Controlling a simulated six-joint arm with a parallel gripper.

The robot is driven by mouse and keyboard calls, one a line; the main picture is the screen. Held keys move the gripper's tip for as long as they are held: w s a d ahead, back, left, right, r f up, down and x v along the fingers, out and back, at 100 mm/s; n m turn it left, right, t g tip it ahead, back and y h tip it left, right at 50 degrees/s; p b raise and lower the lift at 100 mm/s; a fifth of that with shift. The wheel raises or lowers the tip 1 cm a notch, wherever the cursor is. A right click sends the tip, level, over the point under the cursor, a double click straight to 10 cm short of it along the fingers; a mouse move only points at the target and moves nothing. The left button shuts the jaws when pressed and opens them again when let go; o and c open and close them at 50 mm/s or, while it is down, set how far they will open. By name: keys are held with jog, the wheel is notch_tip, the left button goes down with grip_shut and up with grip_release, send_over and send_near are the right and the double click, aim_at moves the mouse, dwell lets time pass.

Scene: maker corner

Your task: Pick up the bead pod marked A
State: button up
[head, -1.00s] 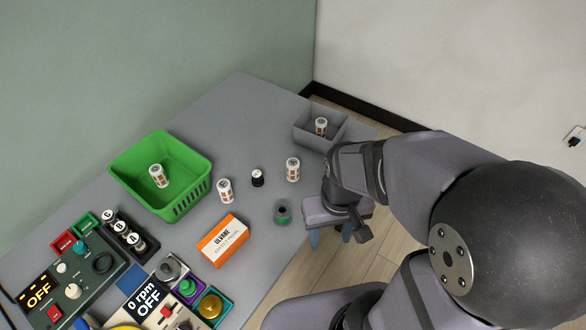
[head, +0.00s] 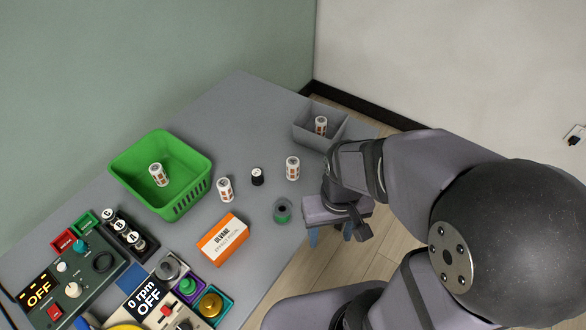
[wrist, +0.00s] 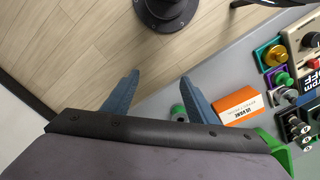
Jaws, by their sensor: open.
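The bead pod marked A (head: 134,242) is a small black pod with a white lettered top. The rack's pods also show at the right edge of the wrist view, too small to read surely. My gripper (head: 331,236) is open and empty, past the table's right edge and far to the right of the rack. Its two blue fingers (wrist: 160,78) are apart in the wrist view.
A green basket (head: 196,197) holding a white canister stands behind the rack. An orange-and-white box (head: 222,241), a green-and-grey spool (head: 283,212), white canisters (head: 225,189) and a black jar (head: 257,177) lie between rack and gripper. Control panels (head: 68,282) and button blocks crowd the near left.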

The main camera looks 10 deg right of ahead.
jog(key=shift+r, duration=0.1)
notch_tip(320, 180, up, 4)
jog(key=f+t+b, duration=0.1)
jog(key=t+b, duration=1.3)
jog(key=b, duration=0.4)
send_over(296, 167)
jog(key=s, duration=0.2)
jog(key=shift+t, duration=0.3)
jog(key=f, duration=1.3)
jog(key=shift+w+f+p, duration=0.2)
jog(key=shift+w+p, duration=0.05)
jog(key=shift+p, duration=0.1)
jog(key=shift+w, duration=0.1)
jog(key=shift+a+p+x, duration=0.15)
jog(key=shift+p+x, duration=0.1)
jog(key=shift+x, duration=1.55)
jog(key=shift+a+p+x, duration=0.15)
jog(key=shift+p+x, duration=0.05)
jog(key=shift+x, duration=1.6)
jog(key=shift+r, duration=0.1)
jog(key=shift+c, duration=0.4)
